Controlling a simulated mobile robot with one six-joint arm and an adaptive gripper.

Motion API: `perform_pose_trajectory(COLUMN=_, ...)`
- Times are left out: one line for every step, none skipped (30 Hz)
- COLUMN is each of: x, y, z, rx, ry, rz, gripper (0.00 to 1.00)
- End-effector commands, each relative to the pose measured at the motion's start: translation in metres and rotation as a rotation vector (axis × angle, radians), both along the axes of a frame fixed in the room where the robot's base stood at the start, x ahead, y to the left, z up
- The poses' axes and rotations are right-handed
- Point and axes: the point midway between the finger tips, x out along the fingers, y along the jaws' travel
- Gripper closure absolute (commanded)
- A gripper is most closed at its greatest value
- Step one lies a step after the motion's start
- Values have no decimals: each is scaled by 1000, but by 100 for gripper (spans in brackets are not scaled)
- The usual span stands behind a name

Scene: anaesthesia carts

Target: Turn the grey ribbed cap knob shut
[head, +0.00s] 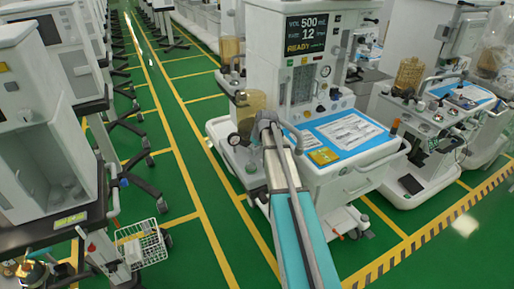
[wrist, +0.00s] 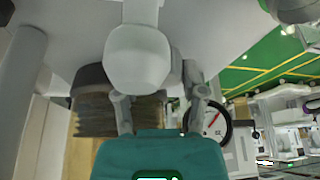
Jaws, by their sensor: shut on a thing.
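In the wrist view a light grey rounded cap knob (wrist: 138,60) sits on a grey stem that runs up out of the picture. My gripper (wrist: 155,88) has one finger on each side of the knob's lower part and is shut on it. The finger pads are partly hidden, and ribs on the knob do not show clearly. In the head view my gripper (head: 266,122) reaches the left side of the central anaesthesia cart (head: 312,172), and the arm hides the knob.
A dark ribbed cylinder (wrist: 92,108) is close by my left finger, and a round gauge (wrist: 214,120) is close by the right one. An amber canister (head: 251,103) stands near my gripper. Another cart (head: 437,122) is on the right. Green floor (head: 195,262) lies open to the left.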

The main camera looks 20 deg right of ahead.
Motion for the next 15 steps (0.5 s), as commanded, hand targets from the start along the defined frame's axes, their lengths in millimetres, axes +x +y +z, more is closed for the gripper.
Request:
perform_pose_trajectory(x=3, y=0, z=1, rx=0, ry=-7, rz=-6, gripper=94)
perform_pose_trajectory(x=4, y=0, z=1, rx=0, ry=-7, rz=-11, gripper=94)
perform_pose_trajectory(x=4, y=0, z=1, rx=0, ry=-7, rz=-18, gripper=94)
perform_pose_trajectory(x=4, y=0, z=1, rx=0, ry=-7, rz=-24, gripper=94)
perform_pose_trajectory(x=4, y=0, z=1, rx=0, ry=-7, rz=-29, gripper=94)
perform_pose_trajectory(x=4, y=0, z=1, rx=0, ry=-7, rz=-40, gripper=94)
perform_pose_trajectory(x=3, y=1, z=1, rx=0, ry=-7, rz=-51, gripper=94)
perform_pose_trajectory(x=4, y=1, z=1, rx=1, ry=-8, rz=-59, gripper=94)
perform_pose_trajectory(x=3, y=1, z=1, rx=1, ry=-7, rz=-76, gripper=94)
perform_pose_trajectory(x=3, y=1, z=1, rx=1, ry=-7, rz=-89, gripper=94)
perform_pose_trajectory(x=3, y=1, z=1, rx=1, ry=-7, rz=-104, gripper=94)
perform_pose_trajectory(x=3, y=1, z=1, rx=0, ry=-7, rz=-126, gripper=94)
perform_pose_trajectory(x=3, y=1, z=1, rx=0, ry=-7, rz=-146, gripper=94)
perform_pose_trajectory(x=3, y=1, z=1, rx=1, ry=-8, rz=-166, gripper=94)
perform_pose_trajectory(x=3, y=1, z=1, rx=1, ry=-8, rz=-195, gripper=94)
